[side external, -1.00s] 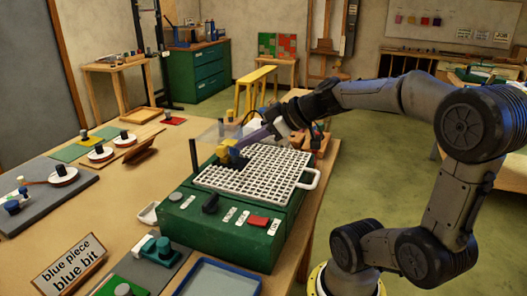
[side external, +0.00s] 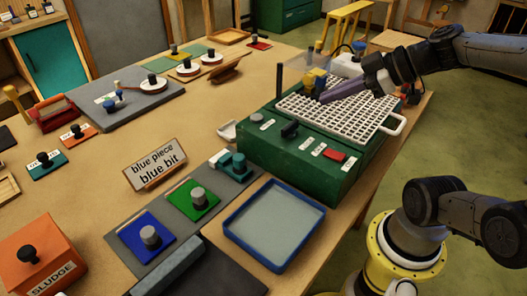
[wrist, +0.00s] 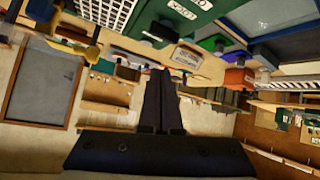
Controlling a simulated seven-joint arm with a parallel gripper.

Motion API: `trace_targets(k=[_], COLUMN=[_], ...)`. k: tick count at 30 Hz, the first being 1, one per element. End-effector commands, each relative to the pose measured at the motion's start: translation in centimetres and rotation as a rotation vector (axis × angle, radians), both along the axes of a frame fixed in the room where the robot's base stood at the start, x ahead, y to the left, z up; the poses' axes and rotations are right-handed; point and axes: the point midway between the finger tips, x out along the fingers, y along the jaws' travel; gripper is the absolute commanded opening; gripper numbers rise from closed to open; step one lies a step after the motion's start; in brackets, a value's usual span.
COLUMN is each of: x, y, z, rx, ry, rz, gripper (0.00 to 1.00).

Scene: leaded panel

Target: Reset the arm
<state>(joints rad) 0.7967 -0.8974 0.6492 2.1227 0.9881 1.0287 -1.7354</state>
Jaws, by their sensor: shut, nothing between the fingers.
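My gripper (side external: 324,98) is over the far left part of the white grid (side external: 345,110) on the green machine (side external: 290,150). Its dark purple fingers are together with nothing between them. In the side view the tip appears close to a yellow block (side external: 314,78) with dark parts around it; I cannot tell whether they touch. In the wrist view the two fingers of my gripper (wrist: 161,72) lie side by side, pointing up the picture. The grid (wrist: 103,12) shows at that view's top left.
A sign (side external: 157,164) reading "blue piece blue bit" stands on the table. Nearby are a blue-rimmed tray (side external: 275,222), green (side external: 180,193) and blue (side external: 135,238) plates with knobs, and an orange sludge box (side external: 50,250). A clear guard stands behind the grid.

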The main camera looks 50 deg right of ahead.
Motion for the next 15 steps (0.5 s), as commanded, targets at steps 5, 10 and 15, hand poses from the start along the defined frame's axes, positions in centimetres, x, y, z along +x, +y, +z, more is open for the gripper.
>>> trace_targets(k=[5,10,15], x=[-2.3,-5.6,-8.1], y=[5.7,8.3,8.0], z=[-0.7,-1.9,-2.9], rx=[-0.045,-0.083,-0.118], ry=[0.119,0.270,0.380], rz=[0.191,0.233,0.125], gripper=[0.00,0.00,0.00])
